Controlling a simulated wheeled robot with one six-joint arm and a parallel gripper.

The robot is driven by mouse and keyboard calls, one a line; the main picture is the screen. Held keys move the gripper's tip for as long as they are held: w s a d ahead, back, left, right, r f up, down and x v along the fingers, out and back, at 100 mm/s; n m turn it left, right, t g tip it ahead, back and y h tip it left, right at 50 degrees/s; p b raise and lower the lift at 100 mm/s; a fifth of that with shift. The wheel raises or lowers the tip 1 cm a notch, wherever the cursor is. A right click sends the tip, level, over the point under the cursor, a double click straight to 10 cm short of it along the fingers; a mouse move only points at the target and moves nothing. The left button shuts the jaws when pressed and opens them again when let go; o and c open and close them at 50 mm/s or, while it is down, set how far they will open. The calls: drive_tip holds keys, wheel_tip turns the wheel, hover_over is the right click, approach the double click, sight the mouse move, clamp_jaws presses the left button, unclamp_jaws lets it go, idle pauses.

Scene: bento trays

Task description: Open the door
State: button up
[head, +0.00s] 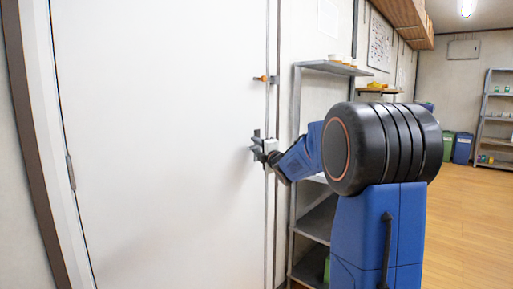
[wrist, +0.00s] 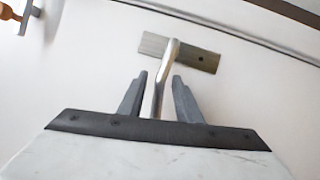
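The white door (head: 160,140) fills the left of the head view and looks shut. Its handle is a silver metal lever (wrist: 165,75) on a flat grey plate (wrist: 205,60). My gripper (wrist: 160,77) is open, with one dark finger on each side of the lever. Gaps show between the lever and both fingers, so it does not look clamped. In the head view my gripper (head: 257,146) is at the door's right edge, where it hides much of the handle.
An orange-knobbed fitting (head: 265,79) sits on the door above the handle. It also shows in the wrist view (wrist: 14,12). A grey shelf unit (head: 318,218) stands right of the door, behind my arm. Open wooden floor (head: 468,215) lies at the right.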

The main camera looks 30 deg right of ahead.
clamp_jaws()
drive_tip(key=shift+w+d+f+n+t+y, duration=0.1)
drive_tip(key=shift+d+f+n+t+y, duration=0.4)
drive_tip(key=shift+n, duration=1.05)
drive_tip(key=shift+w+a+f+n+t+y, duration=0.1)
drive_tip(key=shift+f+n+t+y, duration=0.15)
drive_tip(key=shift+f+n+y, duration=0.85)
drive_tip(key=shift+d+f+n+t, duration=0.25)
drive_tip(key=shift+f+n+t, duration=0.15)
drive_tip(key=shift+n, duration=1.55)
